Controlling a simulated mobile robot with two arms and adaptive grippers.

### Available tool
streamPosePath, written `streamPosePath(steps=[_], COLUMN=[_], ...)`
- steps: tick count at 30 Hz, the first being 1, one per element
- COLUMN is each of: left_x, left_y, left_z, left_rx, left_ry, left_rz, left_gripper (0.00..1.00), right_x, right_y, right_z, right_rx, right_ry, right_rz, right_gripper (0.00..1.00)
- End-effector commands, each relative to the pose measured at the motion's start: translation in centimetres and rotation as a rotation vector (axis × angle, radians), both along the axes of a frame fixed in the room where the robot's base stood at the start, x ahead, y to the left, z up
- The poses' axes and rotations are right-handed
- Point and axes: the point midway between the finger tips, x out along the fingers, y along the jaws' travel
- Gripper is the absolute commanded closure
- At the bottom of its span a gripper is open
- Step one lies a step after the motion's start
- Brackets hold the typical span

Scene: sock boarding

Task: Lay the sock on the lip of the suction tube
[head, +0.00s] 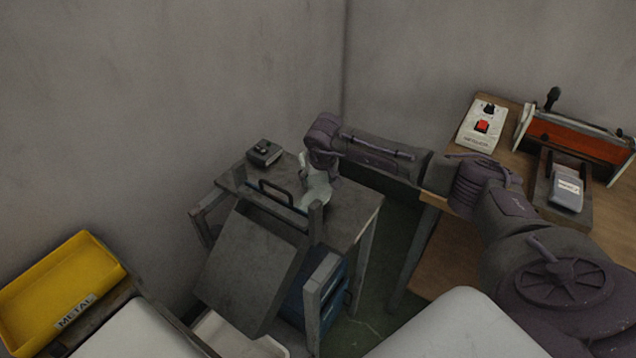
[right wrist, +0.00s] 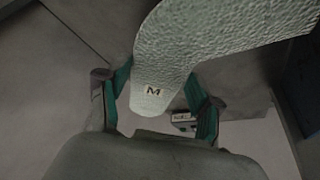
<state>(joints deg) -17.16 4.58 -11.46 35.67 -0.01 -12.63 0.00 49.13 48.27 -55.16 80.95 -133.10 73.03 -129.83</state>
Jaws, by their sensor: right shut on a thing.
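The sock (head: 315,188) is pale and textured and hangs under my right gripper (head: 318,165), over the grey bench. It fills much of the right wrist view (right wrist: 195,50), where it bends to the right and bears a small "M" label near its lower end. My right gripper, with teal finger pads, also shows there (right wrist: 162,98), a finger on each side of the sock, and is shut on it. I cannot make out the suction tube's lip in either view. My left gripper is not in view.
The grey bench (head: 352,212) has a small dark device (head: 264,153) at its back left, a tilted grey panel (head: 245,275) in front and blue drawers (head: 325,295) below. A wooden table (head: 440,270) at right holds a red-switch box (head: 480,125) and an orange machine (head: 570,143). A yellow bin (head: 65,285) stands left.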

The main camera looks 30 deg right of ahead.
Motion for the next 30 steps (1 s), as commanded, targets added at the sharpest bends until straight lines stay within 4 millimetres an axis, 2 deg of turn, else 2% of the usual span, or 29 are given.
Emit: streamPosePath(steps=[3,5,16,17,21,30], left_x=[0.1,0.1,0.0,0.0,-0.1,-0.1], left_y=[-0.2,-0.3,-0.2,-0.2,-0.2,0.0], left_z=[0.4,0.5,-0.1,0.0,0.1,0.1], left_rx=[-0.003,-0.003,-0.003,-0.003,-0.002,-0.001], left_ry=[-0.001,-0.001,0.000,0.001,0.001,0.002], left_rz=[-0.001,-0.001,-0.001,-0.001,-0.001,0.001], left_gripper=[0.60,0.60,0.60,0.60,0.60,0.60], right_x=[-0.1,0.0,0.0,0.0,0.0,0.0], right_y=[0.1,0.0,0.0,0.0,0.0,0.0], right_z=[-1.9,-2.4,-3.1,-2.9,-2.9,-2.8], right_rx=[0.002,0.001,0.000,0.000,0.000,0.000], right_ry=[0.005,0.002,0.000,0.000,0.001,0.001], right_rz=[0.000,0.000,0.000,0.000,0.000,0.000], right_gripper=[0.65,0.65,0.65,0.32,0.10,0.10])
